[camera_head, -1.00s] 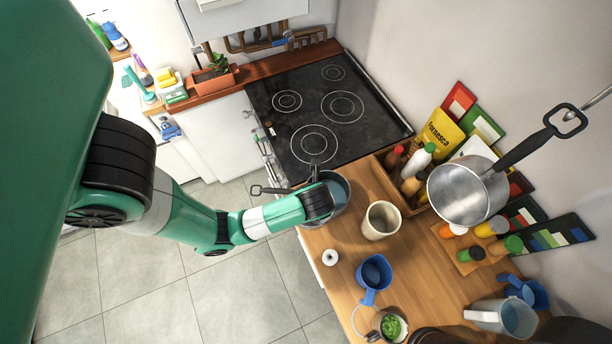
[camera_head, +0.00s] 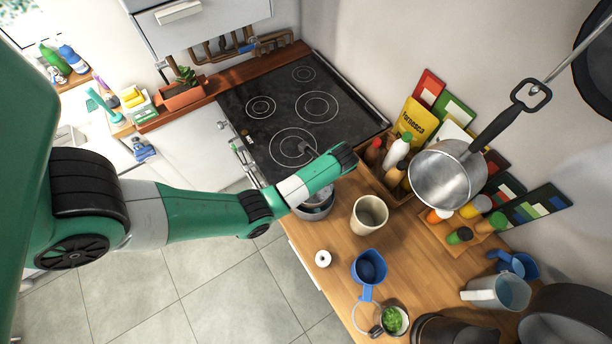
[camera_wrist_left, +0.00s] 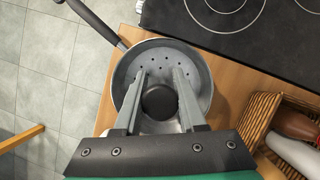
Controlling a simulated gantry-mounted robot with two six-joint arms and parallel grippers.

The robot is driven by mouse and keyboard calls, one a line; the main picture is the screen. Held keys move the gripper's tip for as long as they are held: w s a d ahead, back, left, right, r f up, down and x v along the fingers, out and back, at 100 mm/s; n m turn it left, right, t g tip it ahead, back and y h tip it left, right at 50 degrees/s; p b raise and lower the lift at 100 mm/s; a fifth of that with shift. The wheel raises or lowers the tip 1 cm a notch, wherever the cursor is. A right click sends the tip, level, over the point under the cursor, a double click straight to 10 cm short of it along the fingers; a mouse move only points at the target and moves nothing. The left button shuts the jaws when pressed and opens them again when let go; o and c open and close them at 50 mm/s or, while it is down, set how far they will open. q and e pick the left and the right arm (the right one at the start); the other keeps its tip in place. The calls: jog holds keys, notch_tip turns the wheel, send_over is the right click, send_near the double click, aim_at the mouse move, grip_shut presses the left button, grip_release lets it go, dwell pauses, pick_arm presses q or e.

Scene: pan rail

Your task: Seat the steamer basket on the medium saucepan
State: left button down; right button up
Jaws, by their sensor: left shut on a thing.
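A grey round pan (camera_head: 317,211) stands at the counter edge beside the hob, partly covered by my left arm. In the left wrist view this pan (camera_wrist_left: 203,66) has a long dark handle pointing up-left. A grey surface with small holes, apparently the steamer basket (camera_wrist_left: 158,62), shows within its rim; how deep it sits I cannot tell. My left gripper (camera_wrist_left: 160,78) is over it, its fingers either side of a round black knob (camera_wrist_left: 160,102), shut on it. The fingers are hidden in the head view. Which pan is the medium saucepan is unclear. My right gripper is out of view.
A steel saucepan (camera_head: 440,182) hangs from the rail at right. A bottle crate (camera_head: 378,178) is close right of my left wrist.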

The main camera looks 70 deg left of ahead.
pick_arm(q)
jog(key=shift+r, duration=0.1)
notch_tip(320, 180, down, 4)
jog(key=shift+b, duration=1.2)
jog(key=shift+p, duration=0.3)
dwell(0.6)
jog(key=shift+f+b, duration=0.85)
jog(key=shift+f, duration=0.35)
dwell(0.9)
dwell(0.7)
jog(key=shift+f, duration=0.4)
dwell(0.5)
dwell(0.4)
